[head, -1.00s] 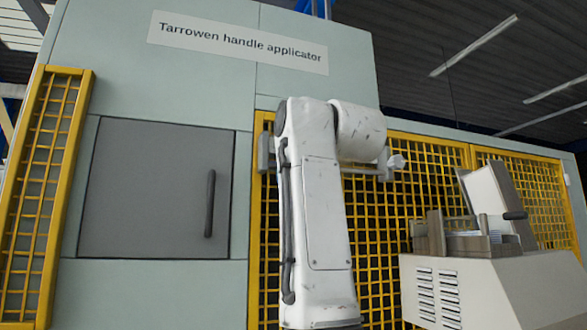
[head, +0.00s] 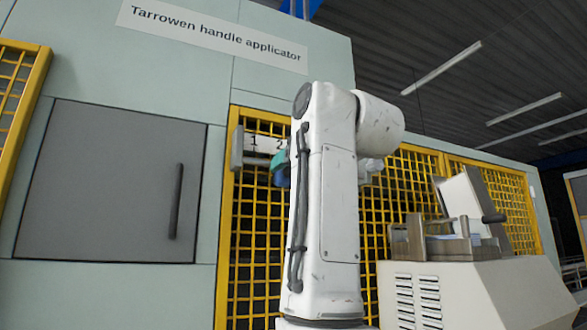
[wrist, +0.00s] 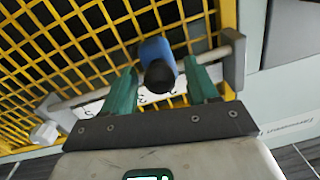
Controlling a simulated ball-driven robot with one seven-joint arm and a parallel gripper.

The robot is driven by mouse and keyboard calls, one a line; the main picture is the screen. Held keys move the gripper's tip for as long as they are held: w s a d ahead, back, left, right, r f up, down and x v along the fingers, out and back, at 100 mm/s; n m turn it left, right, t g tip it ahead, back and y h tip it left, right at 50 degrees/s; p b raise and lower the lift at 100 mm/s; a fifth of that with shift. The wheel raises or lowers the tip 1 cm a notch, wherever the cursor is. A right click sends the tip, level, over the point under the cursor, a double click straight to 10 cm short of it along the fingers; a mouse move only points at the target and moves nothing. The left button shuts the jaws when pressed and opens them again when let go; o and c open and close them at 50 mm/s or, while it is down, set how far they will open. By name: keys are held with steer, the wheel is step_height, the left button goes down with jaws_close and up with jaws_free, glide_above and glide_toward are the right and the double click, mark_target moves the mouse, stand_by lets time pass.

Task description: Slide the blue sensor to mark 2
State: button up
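The blue sensor (wrist: 158,58) with its black round front shows in the wrist view, on a grey rail (wrist: 85,97). My gripper (wrist: 160,70) has its two teal fingers either side of the sensor, with a narrow gap showing on each side. It is open. In the head view the left end of the rail (head: 237,148) carries a white strip with mark 1 (head: 253,140) and mark 2 (head: 278,144). A teal finger (head: 279,160) shows just below mark 2. My arm hides the rest of the rail and most of the gripper there.
A yellow mesh guard (head: 250,245) stands behind the rail. A grey door with a dark handle (head: 175,200) is at the left. A beige cabinet (head: 470,290) with a tray on top (head: 450,248) stands at the right. A pale knob (wrist: 45,133) sits near one rail end.

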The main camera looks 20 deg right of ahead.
steer(key=s+b, duration=0.4)
steer(key=s, duration=0.6)
steer(key=shift+s+d, duration=0.25)
steer(key=shift+s, duration=0.15)
steer(key=shift+f, duration=0.1)
